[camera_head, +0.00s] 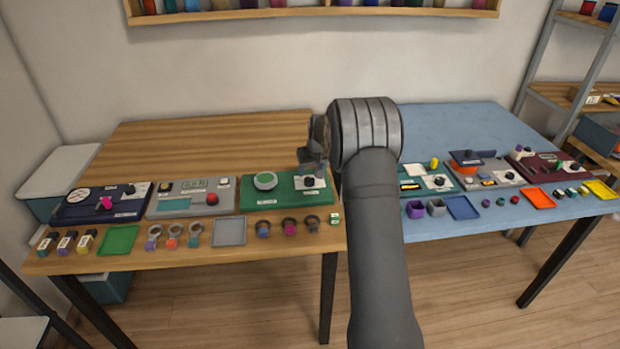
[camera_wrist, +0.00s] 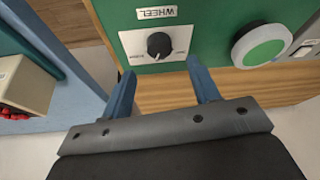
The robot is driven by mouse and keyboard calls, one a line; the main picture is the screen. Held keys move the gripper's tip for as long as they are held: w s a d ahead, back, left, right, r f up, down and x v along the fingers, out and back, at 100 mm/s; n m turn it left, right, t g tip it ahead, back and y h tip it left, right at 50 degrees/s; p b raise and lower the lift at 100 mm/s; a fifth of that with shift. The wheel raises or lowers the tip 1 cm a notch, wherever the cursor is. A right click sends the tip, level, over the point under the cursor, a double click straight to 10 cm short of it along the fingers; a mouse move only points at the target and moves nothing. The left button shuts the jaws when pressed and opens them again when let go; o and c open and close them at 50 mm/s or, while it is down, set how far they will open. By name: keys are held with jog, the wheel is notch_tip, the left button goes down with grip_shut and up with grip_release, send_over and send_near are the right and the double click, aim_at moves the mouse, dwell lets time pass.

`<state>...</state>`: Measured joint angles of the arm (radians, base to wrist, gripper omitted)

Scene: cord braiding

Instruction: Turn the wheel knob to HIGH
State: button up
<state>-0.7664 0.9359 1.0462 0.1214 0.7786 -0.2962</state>
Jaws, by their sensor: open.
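The wheel knob (camera_wrist: 159,45) is black and round, on a white plate under a "WHEEL" label on a green panel (camera_wrist: 203,30). It also shows in the head view (camera_head: 309,181), at the right end of the green panel. My gripper (camera_wrist: 160,67) is open and empty. Its two blue fingers lie to either side of the knob in the wrist view, with their tips short of it. In the head view my gripper (camera_head: 312,160) is just above the knob.
A large green button (camera_wrist: 262,45) sits beside the knob plate on the same panel. Other panels, a grey one (camera_head: 165,205) and a dark blue one (camera_head: 75,209), stand to the left on the wooden table. Rings and a grey tray (camera_head: 228,232) lie in front. A blue table (camera_head: 440,118) adjoins on the right.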

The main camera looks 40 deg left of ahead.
aim_at(309, 179)
jog(key=x, duration=0.6)
jog(key=c, duration=1)
